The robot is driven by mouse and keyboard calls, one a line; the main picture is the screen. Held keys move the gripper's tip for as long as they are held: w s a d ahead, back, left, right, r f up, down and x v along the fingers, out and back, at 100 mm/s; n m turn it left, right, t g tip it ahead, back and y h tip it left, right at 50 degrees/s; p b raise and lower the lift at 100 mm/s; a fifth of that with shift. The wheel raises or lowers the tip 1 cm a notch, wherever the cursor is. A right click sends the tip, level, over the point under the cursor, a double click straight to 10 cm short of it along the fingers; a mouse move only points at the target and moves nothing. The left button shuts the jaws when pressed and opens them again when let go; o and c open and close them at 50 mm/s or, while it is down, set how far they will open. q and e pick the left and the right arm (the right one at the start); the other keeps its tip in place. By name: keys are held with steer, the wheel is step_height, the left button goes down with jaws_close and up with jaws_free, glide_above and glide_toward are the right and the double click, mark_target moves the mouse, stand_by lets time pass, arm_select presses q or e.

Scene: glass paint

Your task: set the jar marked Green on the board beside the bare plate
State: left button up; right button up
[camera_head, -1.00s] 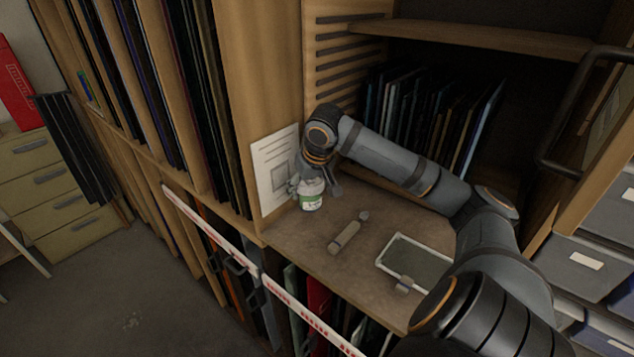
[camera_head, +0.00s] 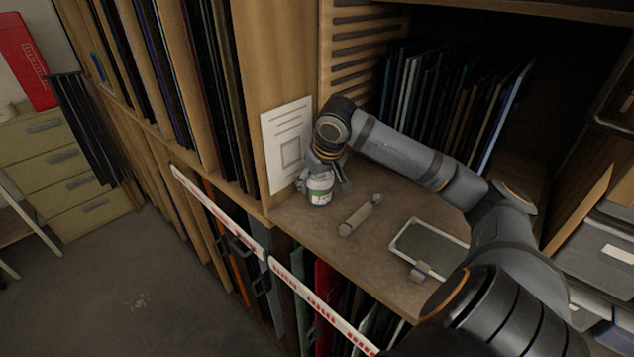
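The jar (camera_head: 319,188), with a white and green label, is at the far left end of the brown board (camera_head: 295,218). I cannot read its lettering. My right gripper (camera_head: 324,180) reaches down over it, with its fingers around the jar's upper part, shut on it. The jar looks upright and low over the board; whether its base touches is not clear. A plate (camera_head: 430,247) with a pale frame and a dark grey-green face lies at the board's right, well apart from the jar. My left gripper is not in view.
A small bar-shaped tool (camera_head: 360,215) lies between the jar and the plate. A small block (camera_head: 419,271) sits at the plate's front edge. A paper sheet (camera_head: 288,145) is on the upright panel beside the jar. Racked sheets (camera_head: 450,105) stand behind.

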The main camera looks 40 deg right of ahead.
steer(key=o, duration=0.5)
steer(key=shift+w+d+f, duration=0.1)
steer(key=shift+d, duration=0.15)
steer(key=shift+a+r+p, duration=0.15)
steer(key=shift+r+p, duration=0.15)
steer(key=shift+r, duration=0.25)
steer(key=v, duration=1.1)
steer(key=shift+r, duration=0.3)
